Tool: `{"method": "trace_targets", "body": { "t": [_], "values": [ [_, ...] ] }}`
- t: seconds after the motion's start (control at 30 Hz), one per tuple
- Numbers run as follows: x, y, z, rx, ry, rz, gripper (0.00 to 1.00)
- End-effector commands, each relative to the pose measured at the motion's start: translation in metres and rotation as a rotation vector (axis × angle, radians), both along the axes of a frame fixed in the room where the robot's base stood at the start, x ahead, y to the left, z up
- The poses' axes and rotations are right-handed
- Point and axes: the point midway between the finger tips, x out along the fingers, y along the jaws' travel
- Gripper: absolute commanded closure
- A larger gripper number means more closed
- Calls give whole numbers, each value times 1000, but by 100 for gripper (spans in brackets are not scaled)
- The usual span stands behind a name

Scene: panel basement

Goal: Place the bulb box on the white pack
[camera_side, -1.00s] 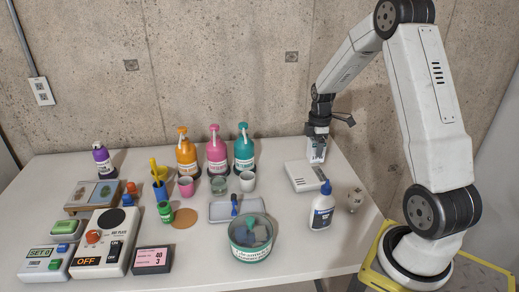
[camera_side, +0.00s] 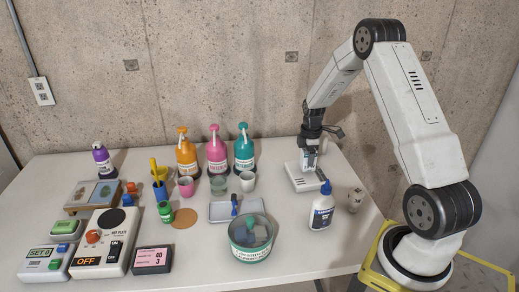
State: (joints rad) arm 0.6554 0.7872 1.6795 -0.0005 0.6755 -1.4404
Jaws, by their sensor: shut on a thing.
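My gripper (camera_side: 310,148) is shut on the small white and light-blue bulb box (camera_side: 309,161), which hangs upright below the fingers. The white pack (camera_side: 303,184) is a flat white block with dark slots on its front, lying on the right part of the table. The bulb box is over the back part of the white pack. I cannot tell whether its underside touches the top of the pack. The fingertips partly hide the upper part of the box.
A white glue bottle with a blue cap (camera_side: 321,209) stands just in front of the pack. A small grey block (camera_side: 355,199) lies to the right.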

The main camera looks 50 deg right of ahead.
Motion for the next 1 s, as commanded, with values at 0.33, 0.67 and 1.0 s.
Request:
{"method": "trace_targets", "body": {
  "t": [0.33, 0.67, 1.0],
  "values": [
    [0, 0, -13, -1, -1, 0, 91],
    [0, 0, -16, -1, -1, 0, 14],
    [0, 0, -15, -1, -1, 0, 0]
  ]
}}
